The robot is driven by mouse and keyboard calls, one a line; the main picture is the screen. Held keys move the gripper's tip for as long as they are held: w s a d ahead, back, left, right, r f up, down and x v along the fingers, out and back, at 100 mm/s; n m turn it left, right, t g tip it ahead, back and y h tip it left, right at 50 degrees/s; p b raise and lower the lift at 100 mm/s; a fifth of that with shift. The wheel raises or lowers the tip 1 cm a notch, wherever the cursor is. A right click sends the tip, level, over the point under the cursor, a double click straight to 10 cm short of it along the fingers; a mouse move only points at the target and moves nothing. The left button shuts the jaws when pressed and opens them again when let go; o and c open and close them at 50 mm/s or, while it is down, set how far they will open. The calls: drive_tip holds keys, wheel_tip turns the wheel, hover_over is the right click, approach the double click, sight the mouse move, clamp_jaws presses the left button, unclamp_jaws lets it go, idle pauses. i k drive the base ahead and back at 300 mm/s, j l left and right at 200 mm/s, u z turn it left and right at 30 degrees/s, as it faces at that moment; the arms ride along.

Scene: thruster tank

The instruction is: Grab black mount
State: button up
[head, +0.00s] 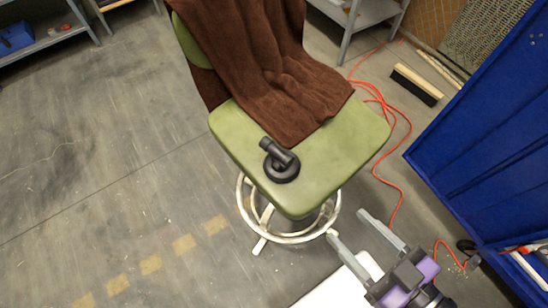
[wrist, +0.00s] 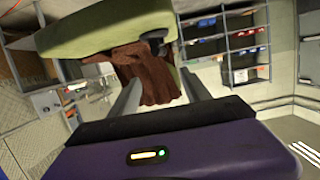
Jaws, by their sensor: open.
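The black mount (head: 281,161) lies on the green seat of a chair, near the seat's front left edge. It has a round base and a short cylinder on top. In the wrist view a dark shape that looks like the mount (wrist: 153,37) shows at the edge of the green seat (wrist: 100,32). My gripper (head: 346,227) is open and empty, to the lower right of the chair and apart from the mount. Its two grey fingers also show in the wrist view (wrist: 160,92), spread apart.
A brown towel (head: 290,95) drapes over the chair back and the rear of the seat (head: 335,150). A blue cabinet (head: 480,140) stands at right. A red cable (head: 400,185) and a broom head (head: 416,85) lie on the floor. The floor at left (head: 110,150) is clear.

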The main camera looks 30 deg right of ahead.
sight(282, 166)
drive_tip(key=k+l+u, duration=0.2)
drive_tip(key=l, duration=0.25)
drive_tip(key=k+l+u, duration=0.2)
drive_tip(key=l, duration=0.2)
drive_tip(key=k+l+u, duration=0.2)
drive_tip(key=k+l, duration=0.05)
drive_tip(key=l, duration=0.1)
